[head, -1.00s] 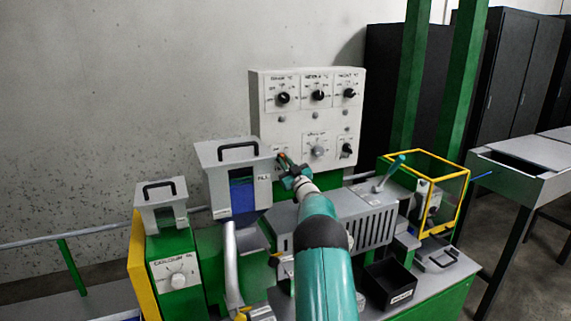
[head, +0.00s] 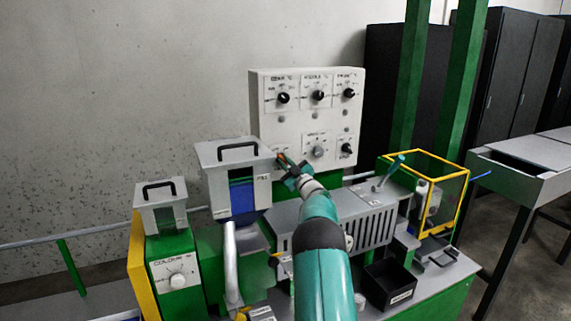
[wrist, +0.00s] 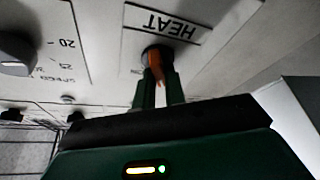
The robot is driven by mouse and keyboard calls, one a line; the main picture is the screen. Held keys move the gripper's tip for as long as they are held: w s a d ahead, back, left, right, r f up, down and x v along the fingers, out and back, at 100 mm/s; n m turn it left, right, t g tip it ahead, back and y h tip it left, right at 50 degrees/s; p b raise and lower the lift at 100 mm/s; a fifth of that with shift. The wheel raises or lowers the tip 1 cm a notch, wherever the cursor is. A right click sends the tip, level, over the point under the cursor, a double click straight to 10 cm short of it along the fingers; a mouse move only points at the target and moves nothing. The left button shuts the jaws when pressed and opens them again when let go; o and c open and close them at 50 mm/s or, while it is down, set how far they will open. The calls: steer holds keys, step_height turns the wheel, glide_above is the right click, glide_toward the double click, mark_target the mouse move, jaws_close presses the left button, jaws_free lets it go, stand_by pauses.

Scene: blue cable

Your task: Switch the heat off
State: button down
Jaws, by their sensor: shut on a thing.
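The HEAT switch (wrist: 153,58) is a dark round base with an orange lever, under a plate lettered HEAT (wrist: 165,22) that appears upside down in the wrist view. My gripper (wrist: 153,82) has its two green fingers shut on the orange lever, one on each side. In the head view my gripper (head: 287,163) reaches the lower left of the white control panel (head: 300,120). The switch is mostly hidden there by the fingers. I cannot tell from these views which position the lever marks.
Black knobs (head: 318,95) line the panel's upper row, and a grey knob (head: 318,151) sits right of my gripper. A grey box with a handle (head: 235,153) stands close on the left. A grey slotted housing (head: 360,225) lies below my arm.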

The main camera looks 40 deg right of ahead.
steer(key=c, duration=1.5)
jaws_free()
steer(key=shift+o, duration=0.2)
steer(key=v, duration=0.7)
steer(key=shift+s, duration=0.2)
steer(key=shift+s, duration=0.1)
